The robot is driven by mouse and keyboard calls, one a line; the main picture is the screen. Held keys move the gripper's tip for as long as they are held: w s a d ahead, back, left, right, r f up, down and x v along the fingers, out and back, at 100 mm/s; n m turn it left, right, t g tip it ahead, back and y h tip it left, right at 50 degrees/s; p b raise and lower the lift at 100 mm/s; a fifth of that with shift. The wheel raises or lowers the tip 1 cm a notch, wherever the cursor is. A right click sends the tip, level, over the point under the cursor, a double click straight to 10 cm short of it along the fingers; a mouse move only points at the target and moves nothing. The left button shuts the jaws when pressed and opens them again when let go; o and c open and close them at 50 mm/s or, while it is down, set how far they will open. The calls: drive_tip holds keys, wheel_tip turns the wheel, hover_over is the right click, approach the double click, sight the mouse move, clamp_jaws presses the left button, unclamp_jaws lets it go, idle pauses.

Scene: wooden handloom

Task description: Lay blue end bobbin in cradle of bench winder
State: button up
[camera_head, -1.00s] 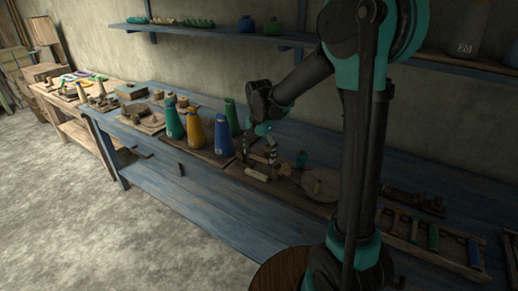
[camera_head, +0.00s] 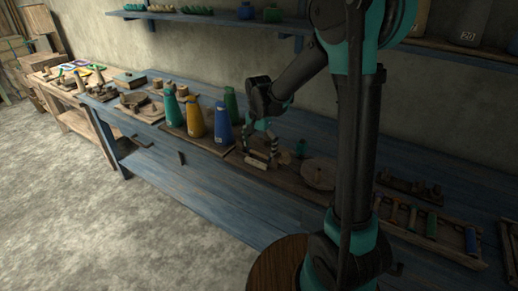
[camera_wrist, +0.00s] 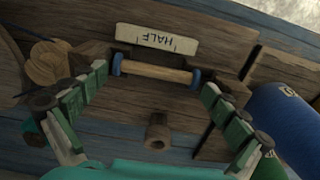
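In the wrist view, the blue end bobbin (camera_wrist: 156,72) has a pale wooden shaft and a blue ring at each end. It lies crosswise beside the "HALF" label (camera_wrist: 157,39), at the dark wooden cradle of the bench winder (camera_wrist: 205,74); I cannot tell how fully it is seated. My gripper (camera_wrist: 156,82) is open, with one green finger beyond each bobbin end and small gaps visible. In the head view, my gripper (camera_head: 261,142) points down over the winder (camera_head: 257,161); the bobbin is too small to make out clearly there.
A wooden peg (camera_wrist: 158,132) stands close to the bobbin. Green, yellow and blue cones (camera_head: 222,124) stand left of my gripper. A round wooden disc (camera_head: 319,174) and a bobbin tray (camera_head: 425,228) lie right.

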wheel_tip(320, 180, up, 12)
idle(0.6)
idle(2.1)
